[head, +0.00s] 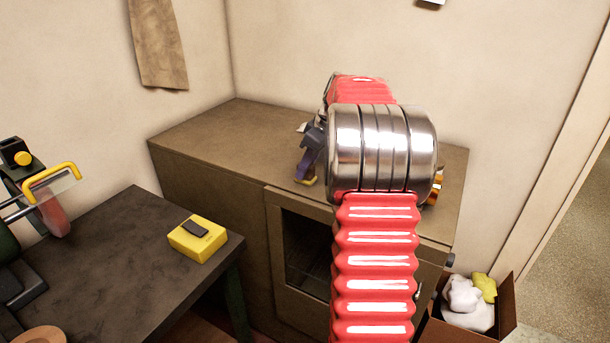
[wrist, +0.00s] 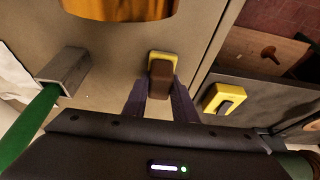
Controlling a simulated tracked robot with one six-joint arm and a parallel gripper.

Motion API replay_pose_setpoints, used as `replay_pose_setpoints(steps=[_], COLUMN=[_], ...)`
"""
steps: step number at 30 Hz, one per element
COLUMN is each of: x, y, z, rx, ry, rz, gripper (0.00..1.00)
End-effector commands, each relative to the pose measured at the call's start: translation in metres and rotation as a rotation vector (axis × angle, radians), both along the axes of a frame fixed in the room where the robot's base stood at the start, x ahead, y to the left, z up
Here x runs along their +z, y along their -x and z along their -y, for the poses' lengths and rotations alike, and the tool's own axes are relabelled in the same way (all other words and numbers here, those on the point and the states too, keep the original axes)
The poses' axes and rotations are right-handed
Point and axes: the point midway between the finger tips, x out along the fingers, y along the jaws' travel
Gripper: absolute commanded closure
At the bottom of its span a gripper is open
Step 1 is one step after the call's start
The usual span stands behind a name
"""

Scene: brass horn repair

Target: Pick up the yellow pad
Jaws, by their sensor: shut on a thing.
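The yellow pad (wrist: 163,55) shows in the wrist view as a yellow piece with a brown block on it. My gripper (wrist: 160,86) has its two purple fingers on either side of the brown block and is shut on it. In the head view my gripper (head: 307,170) is over the cabinet top, partly hidden by my arm. A small yellow part of the pad (head: 306,182) shows below the fingers. I cannot tell whether the pad touches the cabinet top.
The cabinet top (head: 215,130) also bears a grey-headed tool with a green handle (wrist: 40,108) and a brass piece (wrist: 120,8). A yellow box (head: 198,241) with a dark top sits on the dark table (head: 120,235). A box of rags (head: 505,312) stands right.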

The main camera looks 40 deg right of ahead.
Motion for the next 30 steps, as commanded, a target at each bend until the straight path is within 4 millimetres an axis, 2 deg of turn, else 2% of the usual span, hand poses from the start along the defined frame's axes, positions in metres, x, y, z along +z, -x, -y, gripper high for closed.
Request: replay_pose_setpoints(steps=[9, 14, 27, 30], x=[0.001, 0.01, 0.081, 0.092], y=[0.0, 0.0, -0.001, -0.001], z=[0.0, 0.0, 0.0, 0.0], rx=[0.0, 0.001, 0.001, 0.001], ry=[0.0, 0.0, 0.001, 0.001], rz=[0.0, 0.0, 0.001, 0.001], gripper=[0.98, 0.98, 0.98, 0.98])
